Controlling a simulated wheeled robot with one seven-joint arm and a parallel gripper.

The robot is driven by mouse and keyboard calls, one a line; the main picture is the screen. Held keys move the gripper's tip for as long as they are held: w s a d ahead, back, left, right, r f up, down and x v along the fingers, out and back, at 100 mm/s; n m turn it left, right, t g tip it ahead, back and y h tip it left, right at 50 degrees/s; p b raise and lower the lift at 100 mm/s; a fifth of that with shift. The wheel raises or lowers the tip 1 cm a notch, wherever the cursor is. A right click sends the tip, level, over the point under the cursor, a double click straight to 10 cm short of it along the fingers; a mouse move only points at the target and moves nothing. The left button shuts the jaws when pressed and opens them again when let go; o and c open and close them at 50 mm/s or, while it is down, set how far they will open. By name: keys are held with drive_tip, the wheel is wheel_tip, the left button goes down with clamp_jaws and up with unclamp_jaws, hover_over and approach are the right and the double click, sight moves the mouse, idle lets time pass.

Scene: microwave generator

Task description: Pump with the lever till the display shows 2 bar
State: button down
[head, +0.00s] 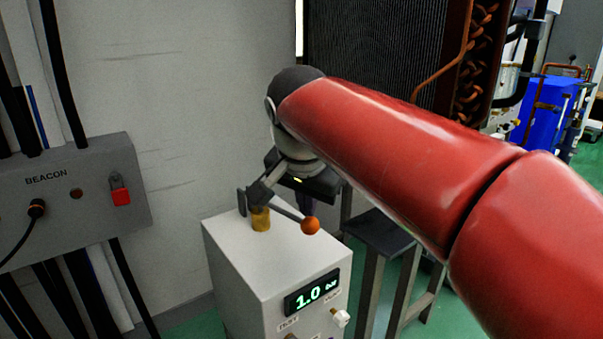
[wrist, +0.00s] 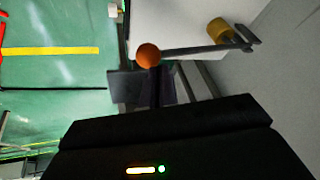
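The pump is a pale box (head: 235,262) with a lit display (head: 317,293) reading 1.0 bar in the head view. A thin grey lever (head: 287,209) runs from a brass pivot (head: 261,219) on its top to an orange ball knob (head: 310,226). The knob also shows in the wrist view (wrist: 148,55), with the brass pivot (wrist: 218,31) to its right. My gripper (head: 306,207) is just above the knob, its dark fingers together (wrist: 157,84) and pointing at it. The knob looks outside the fingers; whether they touch is unclear.
A grey box marked BEACON (head: 75,205), with a red padlock (head: 120,192), hangs on the left wall. A dark stand (head: 378,235) is right of the pump. A finned radiator (head: 385,50) stands behind my arm. Green floor lies at the right.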

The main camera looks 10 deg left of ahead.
wheel_tip(320, 180, up, 7)
drive_tip(key=w+a+p, duration=0.2)
drive_tip(key=p, duration=0.5)
drive_tip(key=shift+a+f, duration=0.15)
drive_tip(key=shift+a, duration=0.05)
idle(0.4)
drive_tip(key=shift+w+a+r+p, duration=0.2)
drive_tip(key=shift+a+r+p, duration=0.05)
drive_tip(key=shift+r+p, duration=0.45)
drive_tip(key=shift+w+a+r+p, duration=0.3)
drive_tip(key=shift+r+p, duration=0.3)
drive_tip(key=shift+r, duration=0.25)
drive_tip(key=shift+w+a+r+p, duration=0.15)
drive_tip(key=shift+a+r+p, duration=0.1)
drive_tip(key=shift+r+p, duration=0.45)
